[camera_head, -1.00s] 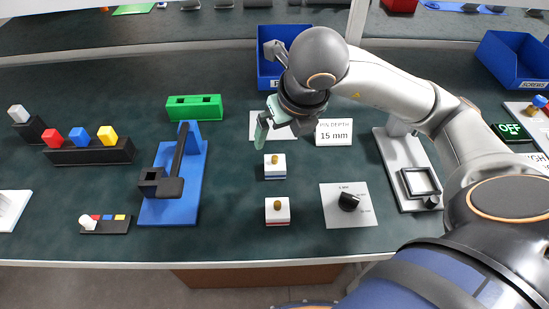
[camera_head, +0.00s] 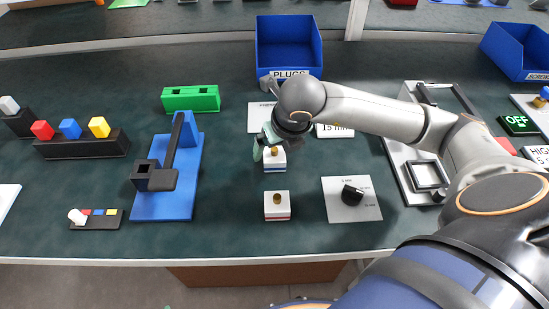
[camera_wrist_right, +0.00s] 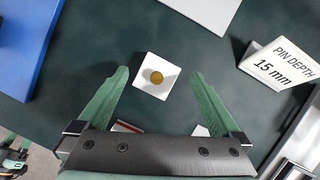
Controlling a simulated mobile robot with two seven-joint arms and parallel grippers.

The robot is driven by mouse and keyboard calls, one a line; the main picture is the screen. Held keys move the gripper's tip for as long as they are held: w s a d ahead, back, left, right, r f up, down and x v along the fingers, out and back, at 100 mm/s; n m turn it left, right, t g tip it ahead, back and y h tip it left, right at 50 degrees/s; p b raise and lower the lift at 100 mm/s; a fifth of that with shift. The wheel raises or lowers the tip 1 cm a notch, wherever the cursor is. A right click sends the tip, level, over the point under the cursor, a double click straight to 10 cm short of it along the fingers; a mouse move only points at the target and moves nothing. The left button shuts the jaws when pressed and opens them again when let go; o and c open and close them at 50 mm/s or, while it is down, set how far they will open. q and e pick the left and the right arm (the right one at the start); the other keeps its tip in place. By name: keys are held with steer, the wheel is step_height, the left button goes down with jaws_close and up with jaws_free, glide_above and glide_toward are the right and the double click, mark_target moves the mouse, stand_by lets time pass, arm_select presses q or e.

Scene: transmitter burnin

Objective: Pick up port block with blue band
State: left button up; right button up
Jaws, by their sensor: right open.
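The port block with the blue band (camera_head: 274,165) is a white block with a brass knob on top, standing on the dark mat in the middle. My right gripper (camera_head: 267,146) is just above it, partly covering it. In the right wrist view the block (camera_wrist_right: 156,76) shows from above, between the tips of my open right gripper (camera_wrist_right: 160,75), with gaps on both sides. A similar block with a red band (camera_head: 277,206) stands nearer the front edge. Something green and black at the lower left of the wrist view looks like my left gripper (camera_wrist_right: 15,155); its jaws are unclear.
A white card with a black knob (camera_head: 352,197) lies to the right, and a blue stand (camera_head: 165,205) to the left. Behind are a blue plugs bin (camera_head: 288,45) and a PIN DEPTH sign (camera_wrist_right: 283,65).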

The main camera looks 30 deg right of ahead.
steer(key=shift+x, duration=0.8)
steer(key=shift+r, duration=0.1)
steer(key=shift+c, duration=0.4)
jaws_close()
